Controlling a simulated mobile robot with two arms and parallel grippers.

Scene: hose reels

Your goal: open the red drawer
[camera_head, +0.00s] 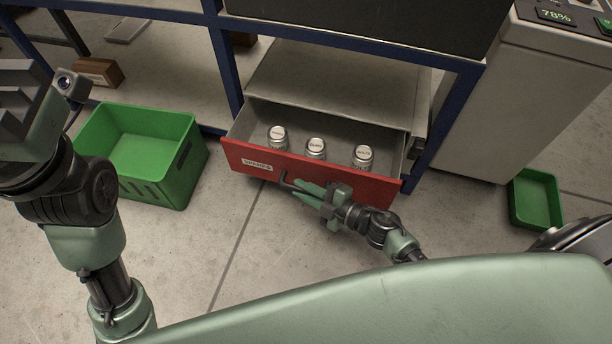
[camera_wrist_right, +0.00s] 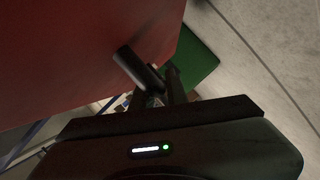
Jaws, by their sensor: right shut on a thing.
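The red drawer (camera_head: 236,153) stands pulled out from under the blue-framed bench in the head view. Its front has a white label. Three silver cans stand inside; the middle one (camera_head: 316,147) is behind the front. My right gripper (camera_head: 298,187) is at the drawer's dark handle (camera_head: 287,179), shut on it. In the right wrist view the red front (camera_wrist_right: 70,50) fills the upper left, and the dark handle bar (camera_wrist_right: 138,68) meets the fingers (camera_wrist_right: 163,90). My left arm comes in at the left of the head view; its fingertips cannot be made out.
A green crate (camera_head: 188,160) stands on the floor left of the drawer. A smaller green bin (camera_head: 537,198) lies at the right, beside a grey cabinet (camera_head: 490,120). Blue frame posts (camera_head: 226,62) flank the drawer. The floor in front is mostly clear.

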